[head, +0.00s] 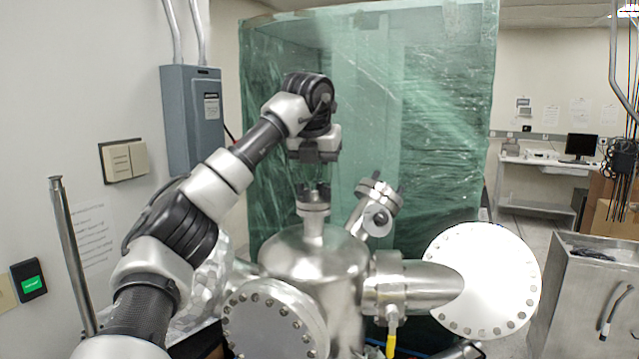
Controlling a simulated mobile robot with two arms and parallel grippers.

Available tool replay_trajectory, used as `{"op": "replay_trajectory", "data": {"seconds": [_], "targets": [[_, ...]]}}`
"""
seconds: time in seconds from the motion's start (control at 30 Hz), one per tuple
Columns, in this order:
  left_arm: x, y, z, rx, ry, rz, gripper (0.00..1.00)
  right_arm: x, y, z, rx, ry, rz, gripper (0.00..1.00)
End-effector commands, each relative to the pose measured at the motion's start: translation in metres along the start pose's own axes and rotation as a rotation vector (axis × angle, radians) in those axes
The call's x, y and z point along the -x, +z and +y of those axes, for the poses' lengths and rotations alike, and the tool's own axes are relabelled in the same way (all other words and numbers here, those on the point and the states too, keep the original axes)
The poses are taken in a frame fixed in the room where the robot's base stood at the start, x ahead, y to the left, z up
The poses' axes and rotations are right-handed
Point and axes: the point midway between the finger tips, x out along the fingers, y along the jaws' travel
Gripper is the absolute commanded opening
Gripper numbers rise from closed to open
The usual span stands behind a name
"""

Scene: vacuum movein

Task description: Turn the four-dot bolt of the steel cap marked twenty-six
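A steel vacuum chamber (310,255) stands in front of me. An upright steel port with a flanged cap (313,208) rises from its top, with dark pieces standing on the cap's rim. A second port with a tilted flanged cap (380,193) leans to the right and also has dark pieces on it. No number or dot marks are readable on either cap, so I cannot tell which is twenty-six. My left gripper (314,172) points down just above the upright cap. Its fingers are too small and dark to tell open from shut, or whether they touch anything. My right gripper is not in view.
A large bolted flange (275,322) faces me at the chamber's front. A side tube leads right to a big white disc (485,280) with a bolted rim. Green plastic sheeting (430,120) hangs behind. A steel cabinet (580,295) stands at right; a metal pole (72,255) at left.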

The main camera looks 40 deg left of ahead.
Motion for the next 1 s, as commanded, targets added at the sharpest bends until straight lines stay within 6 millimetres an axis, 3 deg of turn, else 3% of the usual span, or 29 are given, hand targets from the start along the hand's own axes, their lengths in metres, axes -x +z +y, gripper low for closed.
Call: {"op": "replay_trajectory", "data": {"seconds": [0.2, 0.4, 1.0], "targets": [[0.048, 0.0, -0.001, 0.001, -0.002, -0.004, 0.26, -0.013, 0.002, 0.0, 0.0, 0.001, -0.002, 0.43], [0.075, 0.001, 0.0, 0.001, 0.001, -0.002, 0.26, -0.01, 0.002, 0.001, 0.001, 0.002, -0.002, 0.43], [0.082, 0.001, -0.001, -0.002, -0.002, -0.001, 0.26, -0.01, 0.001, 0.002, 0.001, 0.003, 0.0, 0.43]]}}
